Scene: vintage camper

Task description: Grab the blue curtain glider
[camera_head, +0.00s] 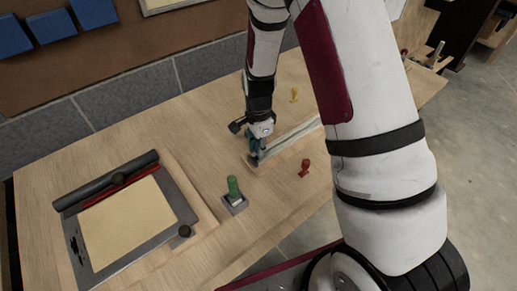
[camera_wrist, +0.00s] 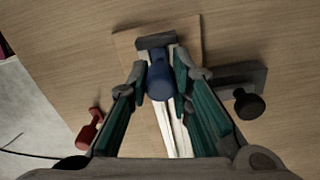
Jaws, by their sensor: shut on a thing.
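The blue curtain glider (camera_wrist: 158,82) shows in the wrist view as a rounded blue piece with a dark end block, over the end of a pale rail (camera_wrist: 173,128) on a thin wooden board. My gripper (camera_wrist: 160,72) is shut on it, one teal finger against each side. In the head view my gripper (camera_head: 256,148) is low at the near left end of the board (camera_head: 264,166). The glider is mostly hidden there by the fingers.
A red piece (camera_head: 305,167) stands right of the board and a yellow one (camera_head: 294,95) behind it. A green-handled piece on a grey base (camera_head: 234,190) stands in front. A framed pad with a roller (camera_head: 130,215) lies left.

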